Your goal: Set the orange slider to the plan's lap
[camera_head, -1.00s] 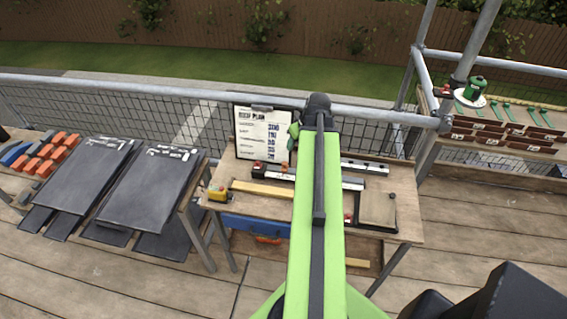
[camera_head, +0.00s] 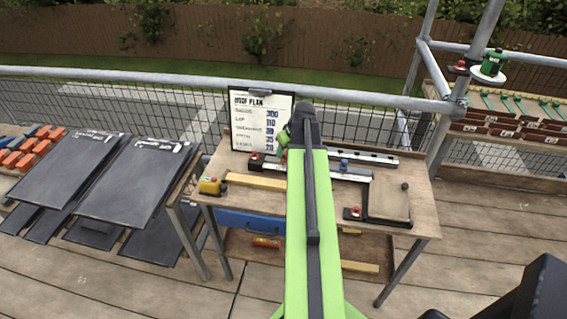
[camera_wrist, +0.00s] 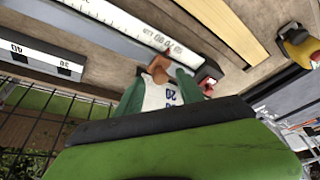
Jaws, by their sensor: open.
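The roof plan (camera_head: 262,118) leans upright at the back of the bench; its second line, lap, appears to read 110. In the wrist view, an orange-brown piece (camera_wrist: 158,68), apparently the orange slider, shows between the green fingers of my gripper (camera_wrist: 160,84), beside a pale graduated rule (camera_wrist: 128,28). I cannot tell whether the fingers touch it. A white surface with blue digits (camera_wrist: 165,97) shows between the fingers too. In the head view, my gripper (camera_head: 284,140) is over the back of the bench, by the plan's right edge; I cannot make out the slider there.
The bench (camera_head: 225,167) also carries a second rule (camera_head: 375,158), a wooden strip (camera_head: 255,182), a yellow device (camera_head: 210,186) and a square board (camera_head: 388,203). Dark slates (camera_head: 135,180) lie left. A scaffold rail (camera_head: 180,82) runs behind; a post (camera_head: 470,70) stands right.

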